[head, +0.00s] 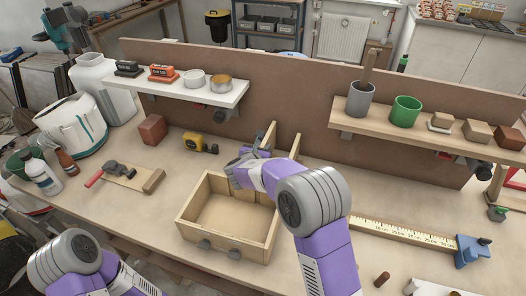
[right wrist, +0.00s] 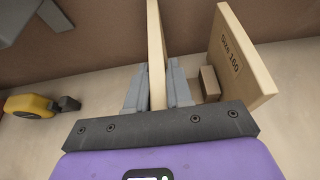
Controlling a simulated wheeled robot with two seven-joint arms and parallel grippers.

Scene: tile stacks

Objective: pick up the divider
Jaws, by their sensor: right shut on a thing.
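The divider (right wrist: 156,50), a thin pale wooden panel, stands between the fingers of my right gripper (right wrist: 158,85) in the right wrist view. The gripper is shut on it, with one grey finger on each side. In the head view the upper part of the divider (head: 269,136) shows beyond my right gripper (head: 253,151), behind the open wooden drawer box (head: 187,222). My arm hides part of it, and I cannot tell whether it touches the bench. My left arm enters at the lower left; its gripper is out of frame.
A second upright panel marked "Size 160" (right wrist: 240,58) stands close on the right, with a small block (right wrist: 210,83) beside it. A yellow tape measure (head: 200,143) lies left. Shelves (head: 215,97) hang behind. A long ruler (head: 400,234) lies on the bench's right side.

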